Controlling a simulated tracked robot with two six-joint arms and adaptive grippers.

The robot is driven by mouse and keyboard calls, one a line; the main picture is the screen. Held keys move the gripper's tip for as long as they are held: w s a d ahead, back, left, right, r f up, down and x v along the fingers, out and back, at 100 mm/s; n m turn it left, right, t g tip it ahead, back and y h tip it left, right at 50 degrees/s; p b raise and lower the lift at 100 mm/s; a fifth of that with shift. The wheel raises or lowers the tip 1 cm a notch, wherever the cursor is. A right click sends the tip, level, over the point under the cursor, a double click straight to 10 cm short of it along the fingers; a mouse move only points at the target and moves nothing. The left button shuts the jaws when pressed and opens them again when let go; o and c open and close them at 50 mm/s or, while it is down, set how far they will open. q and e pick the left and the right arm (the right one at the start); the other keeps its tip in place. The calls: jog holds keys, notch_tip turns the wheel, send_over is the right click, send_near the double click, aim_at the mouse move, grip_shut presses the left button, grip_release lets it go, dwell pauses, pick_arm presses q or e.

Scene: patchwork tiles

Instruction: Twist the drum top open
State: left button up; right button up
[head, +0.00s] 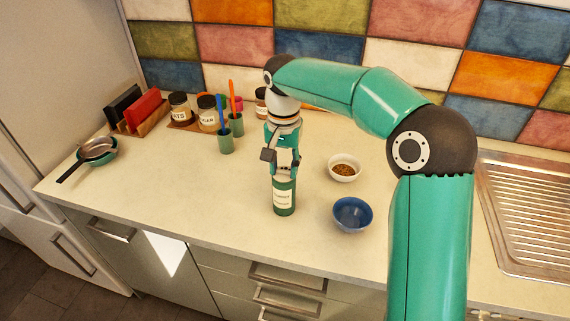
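A green drum (284,208) with a pale label stands upright on the counter, near the middle of the head view. My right gripper (284,172) points down from above, with its fingers at the upper end of the drum. The fingers cover the drum's top, so I cannot tell whether they grip it or only surround it. My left gripper is not in view.
A white bowl of brown bits (345,168) and a blue bowl (352,214) stand right of the drum. Green cups with utensils (225,142), labelled jars (208,114) and a rack (148,112) stand behind left. A pan (97,150) lies far left; a sink (525,210) is right.

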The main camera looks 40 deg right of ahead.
jog(key=c, duration=0.3)
jog(key=shift+c, duration=0.2)
jog(key=shift+n+p, duration=0.4)
jog(key=shift+n, duration=1.1)
